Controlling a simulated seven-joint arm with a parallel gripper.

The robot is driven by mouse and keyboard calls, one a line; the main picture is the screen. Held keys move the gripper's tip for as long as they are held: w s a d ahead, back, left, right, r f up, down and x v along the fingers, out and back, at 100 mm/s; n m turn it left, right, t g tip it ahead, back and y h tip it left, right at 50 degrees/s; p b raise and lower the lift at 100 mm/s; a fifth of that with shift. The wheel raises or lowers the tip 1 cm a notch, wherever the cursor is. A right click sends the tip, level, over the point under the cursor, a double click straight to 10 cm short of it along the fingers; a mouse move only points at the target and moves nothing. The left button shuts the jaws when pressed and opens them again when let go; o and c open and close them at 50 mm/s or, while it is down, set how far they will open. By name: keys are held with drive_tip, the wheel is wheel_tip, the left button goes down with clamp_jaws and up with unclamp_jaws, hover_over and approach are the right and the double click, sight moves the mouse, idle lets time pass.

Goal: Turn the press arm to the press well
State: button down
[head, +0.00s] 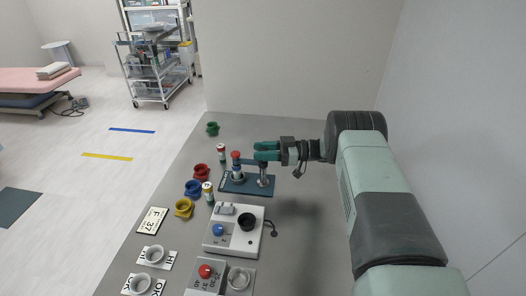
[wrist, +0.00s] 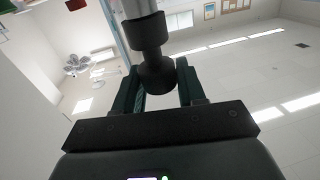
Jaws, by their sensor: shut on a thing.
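The press stands on a dark blue base plate (head: 232,188) on the grey table, with an upright post (head: 263,181) at its right. The press arm runs left from the post's top, partly hidden by my gripper; a red knob (head: 236,155) stands at its left end, above a pale round piece that looks like the press well (head: 238,178). Whether they line up exactly, I cannot tell. My gripper (head: 257,151) reaches in from the right, level with the knob, its teal fingers shut. In the wrist view a dark, round-ended part (wrist: 153,55) of the press lies between the fingers.
Red (head: 201,172), blue (head: 193,188) and yellow (head: 184,208) cups line the left table edge; a green cup (head: 212,128) stands farther back. Two small bottles (head: 221,153) (head: 208,193) flank the press. A white device (head: 224,244) stands in front.

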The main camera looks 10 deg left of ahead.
drive_tip(key=c, duration=0.8)
unclamp_jaws()
drive_tip(key=shift+d, duration=0.1)
drive_tip(key=d, duration=0.3)
drive_tip(key=w+d, duration=0.1)
drive_tip(key=d, duration=0.6)
drive_tip(key=shift+w+d, duration=0.25)
drive_tip(key=shift+w, duration=0.1)
